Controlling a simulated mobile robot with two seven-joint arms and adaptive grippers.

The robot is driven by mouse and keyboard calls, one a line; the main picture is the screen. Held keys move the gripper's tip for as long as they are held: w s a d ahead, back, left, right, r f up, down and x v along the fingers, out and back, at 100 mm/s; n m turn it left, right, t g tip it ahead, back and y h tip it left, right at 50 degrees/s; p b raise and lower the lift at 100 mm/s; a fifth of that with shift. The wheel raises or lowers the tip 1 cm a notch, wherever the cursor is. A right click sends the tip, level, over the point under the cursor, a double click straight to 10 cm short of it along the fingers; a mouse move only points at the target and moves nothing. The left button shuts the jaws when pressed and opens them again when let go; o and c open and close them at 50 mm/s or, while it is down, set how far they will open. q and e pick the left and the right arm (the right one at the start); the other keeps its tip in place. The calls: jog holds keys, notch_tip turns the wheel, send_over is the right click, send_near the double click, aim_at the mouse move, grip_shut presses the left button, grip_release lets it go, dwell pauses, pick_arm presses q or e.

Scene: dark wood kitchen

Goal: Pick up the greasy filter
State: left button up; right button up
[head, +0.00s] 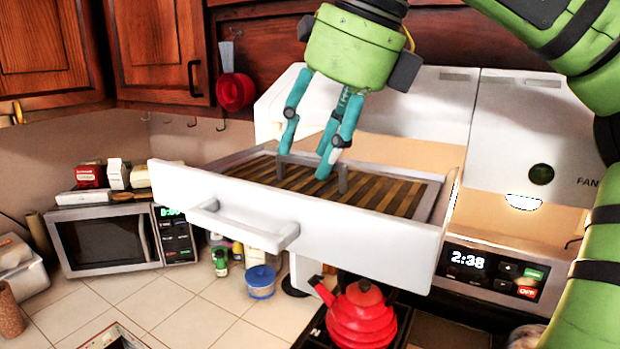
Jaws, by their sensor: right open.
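The greasy filter (245,178) is a brown slatted panel with a grey frame. It lies in the pulled-out white hood drawer (340,218), and grey handle-like bars stand up from it. My right gripper (308,160) comes down from above, green with teal fingers spread apart. Its fingers are over the filter's middle, near the upright bars. The fingertips hide part of the filter, and I cannot tell whether they touch it. My left gripper is not in view.
A red kettle (362,312) stands on the stove below the drawer. A microwave (105,240) is on the tiled counter at left, with small jars and a blue-lidded tub (261,281) to its right. Wooden cabinets (160,50) hang above.

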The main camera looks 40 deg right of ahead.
jog(key=shift+w+f, duration=0.3)
jog(key=shift+f, duration=0.3)
jog(key=shift+s+a+r, duration=0.1)
jog(key=shift+s+a, duration=0.15)
jog(key=shift+s, duration=0.05)
grip_shut()
jog(key=shift+w+d, duration=0.1)
jog(key=shift+d, duration=0.05)
